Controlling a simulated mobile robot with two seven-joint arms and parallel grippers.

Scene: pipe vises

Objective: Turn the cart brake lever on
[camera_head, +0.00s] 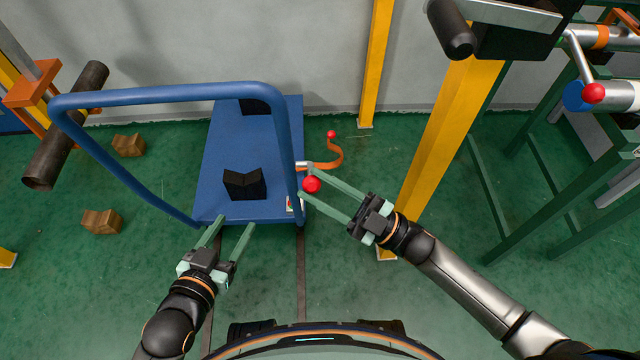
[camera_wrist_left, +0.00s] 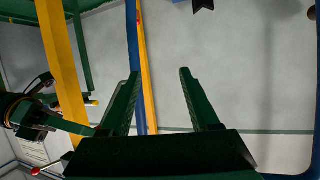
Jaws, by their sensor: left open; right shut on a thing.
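The blue cart (camera_head: 250,140) stands on the green floor, its tubular handle (camera_head: 170,95) rising toward me. At its right side is a lever with a red ball knob (camera_head: 312,184). My right gripper (camera_head: 306,183) reaches in from the right, with its fingers on either side of this knob, shut on it. An orange curved piece (camera_head: 332,158) with another red ball (camera_head: 331,134) lies just beyond. My left gripper (camera_head: 235,223) is open and empty at the cart's near edge; its spread fingers also show in the left wrist view (camera_wrist_left: 155,95).
Black V-shaped blocks (camera_head: 244,184) sit on the cart deck. Yellow posts (camera_head: 440,140) stand to the right, close to my right arm. A green frame (camera_head: 550,160) with a vise is at far right. Wooden blocks (camera_head: 102,221) lie on the floor at left.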

